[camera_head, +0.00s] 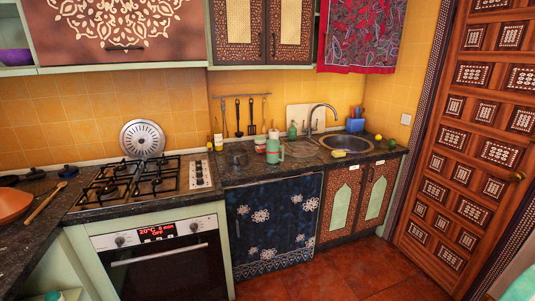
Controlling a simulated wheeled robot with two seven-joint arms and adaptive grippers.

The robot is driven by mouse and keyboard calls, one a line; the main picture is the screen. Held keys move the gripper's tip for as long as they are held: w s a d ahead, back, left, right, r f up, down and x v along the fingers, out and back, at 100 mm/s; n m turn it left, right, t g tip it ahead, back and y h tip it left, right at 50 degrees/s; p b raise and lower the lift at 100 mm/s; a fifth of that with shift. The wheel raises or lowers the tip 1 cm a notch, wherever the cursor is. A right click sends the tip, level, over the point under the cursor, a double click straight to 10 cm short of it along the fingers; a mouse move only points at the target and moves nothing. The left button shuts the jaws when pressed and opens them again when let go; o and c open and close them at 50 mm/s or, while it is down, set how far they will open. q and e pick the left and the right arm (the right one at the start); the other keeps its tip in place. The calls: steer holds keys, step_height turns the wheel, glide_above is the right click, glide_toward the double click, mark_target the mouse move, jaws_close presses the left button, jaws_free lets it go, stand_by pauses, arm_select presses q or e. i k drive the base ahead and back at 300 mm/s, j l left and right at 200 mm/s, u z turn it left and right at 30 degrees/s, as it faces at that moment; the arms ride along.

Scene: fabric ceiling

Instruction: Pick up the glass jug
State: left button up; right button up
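A dark, see-through vessel (237,158) stands on the counter between the stove and the sink. It looks like the glass jug, but it is small and blends with the dark counter, so its handle and rim are not clear. A pale green pitcher-like container (274,150) stands just to its right, apart from it. Neither of my grippers shows in this view.
The gas stove (140,184) with its oven lies left of the vessel. The sink (343,142) and tap are to the right. Bottles and hanging utensils (251,115) are behind. The red tiled floor (330,275) in front is clear.

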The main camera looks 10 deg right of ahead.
mark_target(273, 146)
steer(key=i+z, duration=0.4)
steer(key=i, duration=0.3)
steer(key=i+j+z, duration=0.25)
steer(key=i+z, duration=0.15)
steer(key=i, duration=0.3)
